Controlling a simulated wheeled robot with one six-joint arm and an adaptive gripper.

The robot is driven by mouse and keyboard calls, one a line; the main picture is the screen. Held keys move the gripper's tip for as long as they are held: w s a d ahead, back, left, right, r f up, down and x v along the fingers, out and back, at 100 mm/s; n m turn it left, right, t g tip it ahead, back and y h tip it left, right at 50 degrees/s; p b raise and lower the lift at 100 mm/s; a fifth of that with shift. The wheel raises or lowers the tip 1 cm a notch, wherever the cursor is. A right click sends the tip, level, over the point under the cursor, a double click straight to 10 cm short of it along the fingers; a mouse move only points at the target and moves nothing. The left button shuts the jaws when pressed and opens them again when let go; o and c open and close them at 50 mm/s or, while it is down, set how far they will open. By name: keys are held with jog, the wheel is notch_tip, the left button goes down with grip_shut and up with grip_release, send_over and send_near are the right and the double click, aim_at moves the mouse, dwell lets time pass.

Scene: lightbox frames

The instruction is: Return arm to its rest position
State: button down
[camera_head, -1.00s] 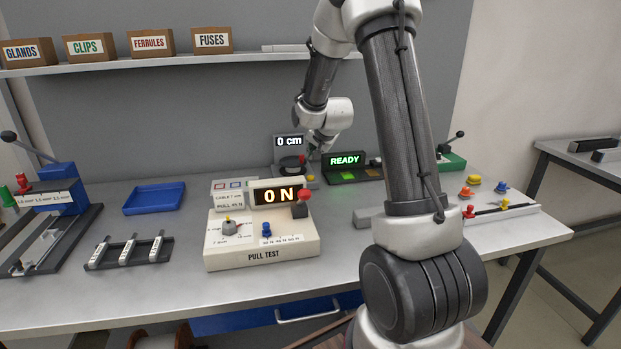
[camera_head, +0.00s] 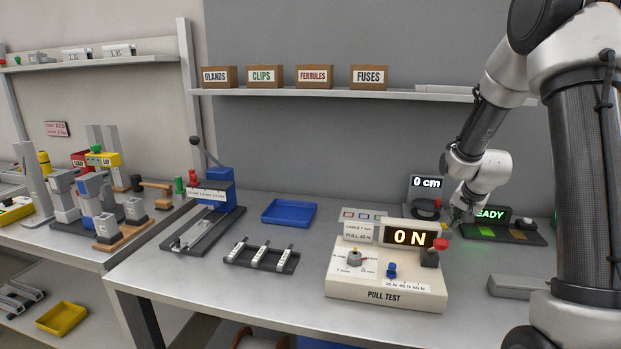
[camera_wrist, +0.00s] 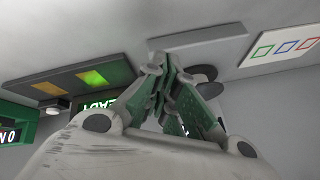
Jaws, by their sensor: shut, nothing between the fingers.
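My arm (camera_head: 478,122) reaches over the right part of the workbench (camera_head: 130,268), bent with its wrist pointing down. My gripper (camera_head: 456,216) is low over the bench, between the "0 cm" display and the READY station (camera_head: 520,230), and partly covers the word READY. In the wrist view my gripper (camera_wrist: 172,62) has its fingers together with nothing held. The pull test box (camera_head: 390,287) reads 0 N and stands in front of the gripper.
A "0 cm" display (camera_head: 426,184) stands beside my gripper. A blue tray (camera_head: 289,212), a rack with several small pieces (camera_head: 262,256) and a blue lever press (camera_head: 214,192) stand to the left. A shelf (camera_head: 310,94) with labelled boxes hangs behind.

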jog(key=s+g, duration=0.1)
jog(key=s, duration=0.1)
jog(key=s+a+n+g, duration=0.1)
jog(key=s, duration=0.2)
jog(key=s+a+n, duration=0.1)
jog(key=s, duration=0.2)
jog(key=shift+s+r+g+y, duration=0.2)
jog(key=shift+g+y, duration=0.1)
jog(key=shift+g, duration=0.1)
jog(key=s+a+r+n, duration=0.3)
jog(key=s+r, duration=0.5)
jog(key=s, duration=0.5)
jog(key=s+a+r+n, duration=0.3)
jog(key=s+a+r, duration=0.2)
jog(key=s+r, duration=0.4)
jog(key=s, duration=0.4)
jog(key=shift+s+n+t+y, duration=0.3)
jog(key=shift+s+t, duration=0.1)
